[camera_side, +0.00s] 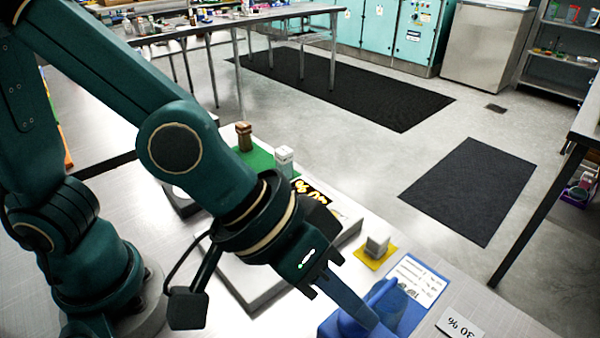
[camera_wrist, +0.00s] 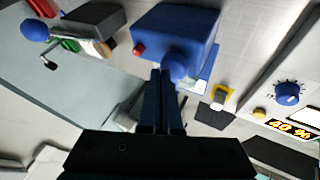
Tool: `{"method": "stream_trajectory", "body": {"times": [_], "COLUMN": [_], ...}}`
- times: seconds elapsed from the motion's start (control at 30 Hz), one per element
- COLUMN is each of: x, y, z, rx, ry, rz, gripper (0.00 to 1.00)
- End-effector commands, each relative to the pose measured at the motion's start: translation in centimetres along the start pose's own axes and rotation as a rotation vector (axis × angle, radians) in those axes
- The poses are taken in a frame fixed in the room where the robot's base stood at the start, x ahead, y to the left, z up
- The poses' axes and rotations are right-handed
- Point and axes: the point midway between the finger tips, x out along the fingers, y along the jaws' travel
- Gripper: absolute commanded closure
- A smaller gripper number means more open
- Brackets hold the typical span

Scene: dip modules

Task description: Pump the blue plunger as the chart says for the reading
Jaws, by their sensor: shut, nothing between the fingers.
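A blue box (camera_wrist: 180,25) with a rounded blue plunger (camera_wrist: 185,66) is in front of my fingers in the wrist view. In the side view the plunger (camera_side: 384,292) stands beside my fingertips above the box (camera_side: 345,320). My gripper (camera_wrist: 166,72) is shut and empty, its tips close to the plunger; I cannot tell if they touch it. My gripper also shows in the side view (camera_side: 372,318), pointing down at the box. The printed chart (camera_side: 420,280) lies right of the plunger, its text too small to read. A display (camera_wrist: 292,129) shows "40 %" in the wrist view.
A card (camera_side: 460,323) printed "30 %" lies upside down at the front right. A grey block (camera_side: 377,245) stands on a yellow pad. A brown peg (camera_side: 244,136) and a pale peg (camera_side: 284,160) stand farther back. A blue dial (camera_wrist: 287,93) is near the display.

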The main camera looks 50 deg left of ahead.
Motion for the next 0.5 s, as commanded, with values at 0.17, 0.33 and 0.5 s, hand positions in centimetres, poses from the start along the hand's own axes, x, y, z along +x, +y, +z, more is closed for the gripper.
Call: {"method": "stream_trajectory", "body": {"times": [0.17,0.33,0.5], "x": [0.21,0.36,0.44], "y": [-0.19,-0.33,-0.41], "z": [0.19,0.22,0.23], "rx": [-0.001,-0.001,0.0], "ry": [-0.003,-0.001,0.0], "rz": [-0.004,-0.005,-0.007], "gripper": [1.0,1.0,1.0]}}
